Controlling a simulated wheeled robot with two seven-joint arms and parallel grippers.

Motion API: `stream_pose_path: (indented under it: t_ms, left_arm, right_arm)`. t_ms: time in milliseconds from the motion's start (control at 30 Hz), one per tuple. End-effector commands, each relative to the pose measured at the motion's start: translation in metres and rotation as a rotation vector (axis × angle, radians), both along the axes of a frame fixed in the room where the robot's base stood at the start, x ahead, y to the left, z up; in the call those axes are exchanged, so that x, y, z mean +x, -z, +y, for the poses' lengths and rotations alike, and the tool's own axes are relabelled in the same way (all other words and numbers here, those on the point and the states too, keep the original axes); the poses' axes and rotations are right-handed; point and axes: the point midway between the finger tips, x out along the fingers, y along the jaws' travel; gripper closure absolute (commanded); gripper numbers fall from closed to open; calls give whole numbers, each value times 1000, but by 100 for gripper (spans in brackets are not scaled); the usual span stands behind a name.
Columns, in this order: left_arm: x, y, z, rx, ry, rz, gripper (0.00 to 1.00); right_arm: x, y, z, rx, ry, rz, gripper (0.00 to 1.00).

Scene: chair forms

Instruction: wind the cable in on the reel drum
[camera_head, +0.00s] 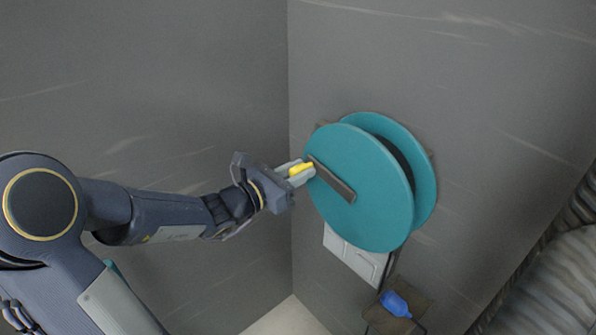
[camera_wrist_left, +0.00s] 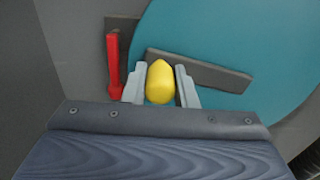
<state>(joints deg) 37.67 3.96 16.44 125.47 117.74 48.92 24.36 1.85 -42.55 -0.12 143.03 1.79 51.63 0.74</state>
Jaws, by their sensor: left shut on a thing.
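The reel drum (camera_head: 362,190) is two teal discs on the grey wall; its near disc also fills the right of the left wrist view (camera_wrist_left: 220,30). A flat dark crank arm (camera_head: 334,181) lies across the near disc and slants up to the left. A yellow handle (camera_head: 300,169) sits at the crank's outer end. My left gripper (camera_head: 303,171) is shut on this handle, one finger on each side, as the left wrist view (camera_wrist_left: 160,88) shows. A dark band shows between the discs; I cannot make out the cable on it.
A red lever (camera_wrist_left: 114,65) on a dark plate stands left of the handle in the left wrist view. A pale panel (camera_head: 350,256) is below the reel. A blue object (camera_head: 395,303) rests on a small brown stand. Ribbed grey material (camera_head: 550,285) fills the lower right.

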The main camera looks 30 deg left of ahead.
Motion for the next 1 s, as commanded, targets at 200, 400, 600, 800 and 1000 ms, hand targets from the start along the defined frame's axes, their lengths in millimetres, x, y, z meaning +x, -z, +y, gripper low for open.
stream_pose_path:
  t_ms: [200, 400, 600, 800, 1000]
  left_arm:
    - [0, 0, 0, 0, 0, 0, 86]
    - [0, 0, 0, 0, 0, 0, 68]
    - [0, 3, 0, 0, 0, 0, 68]
    - [-1, 31, -1, 0, 0, 0, 68]
    - [-1, 50, -2, 0, 1, -1, 68]
  right_arm:
    - [0, 0, 0, 0, 0, 0, 100]
    - [0, 0, 0, 0, 0, 0, 100]
    - [0, 3, 0, 0, 0, 0, 100]
    - [0, 30, 0, 0, 0, 0, 100]
    - [0, 50, 0, 0, 0, 1, 100]
